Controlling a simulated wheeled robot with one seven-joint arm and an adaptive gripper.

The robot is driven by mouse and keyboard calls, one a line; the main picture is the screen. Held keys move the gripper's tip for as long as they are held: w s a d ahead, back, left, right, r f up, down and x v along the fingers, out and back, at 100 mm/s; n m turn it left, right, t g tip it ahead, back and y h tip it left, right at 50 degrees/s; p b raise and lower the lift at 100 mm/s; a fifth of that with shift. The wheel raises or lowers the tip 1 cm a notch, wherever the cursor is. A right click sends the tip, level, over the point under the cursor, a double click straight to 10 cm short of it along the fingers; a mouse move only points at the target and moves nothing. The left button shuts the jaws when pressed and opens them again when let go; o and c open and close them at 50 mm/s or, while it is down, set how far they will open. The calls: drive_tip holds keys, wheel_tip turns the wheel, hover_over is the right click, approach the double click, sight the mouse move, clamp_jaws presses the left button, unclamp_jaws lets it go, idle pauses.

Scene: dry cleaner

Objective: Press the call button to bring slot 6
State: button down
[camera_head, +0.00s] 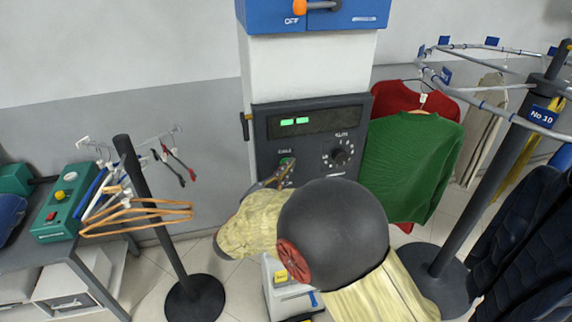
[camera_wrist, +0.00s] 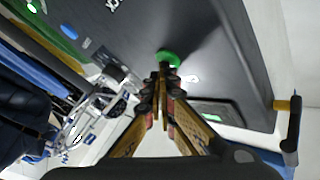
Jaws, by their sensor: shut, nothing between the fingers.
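The control panel (camera_head: 312,140) is a dark box on a white column, with a display (camera_head: 315,121) showing small green lit segments at its left. A round black dial (camera_head: 342,154) with marks around it sits at the panel's right; its setting is too small to read. The green call button (camera_head: 286,160) is at lower left under a small label. It also shows in the wrist view (camera_wrist: 168,57). My gripper (camera_head: 283,173) is shut and empty. In the wrist view its closed fingertips (camera_wrist: 164,70) overlap the button's lower edge; I cannot tell whether they touch it.
A blue box (camera_head: 313,16) with an orange-handled OFF switch tops the column. At right a rail on a dark post (camera_head: 484,190) bears a "No 10" sign, a green sweater (camera_head: 410,165) and dark garments. At left stands a hanger rack (camera_head: 150,205) beside a table.

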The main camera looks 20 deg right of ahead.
idle(0.4)
drive_tip(key=shift+s, duration=0.85)
drive_tip(key=s, duration=0.5)
idle(0.5)
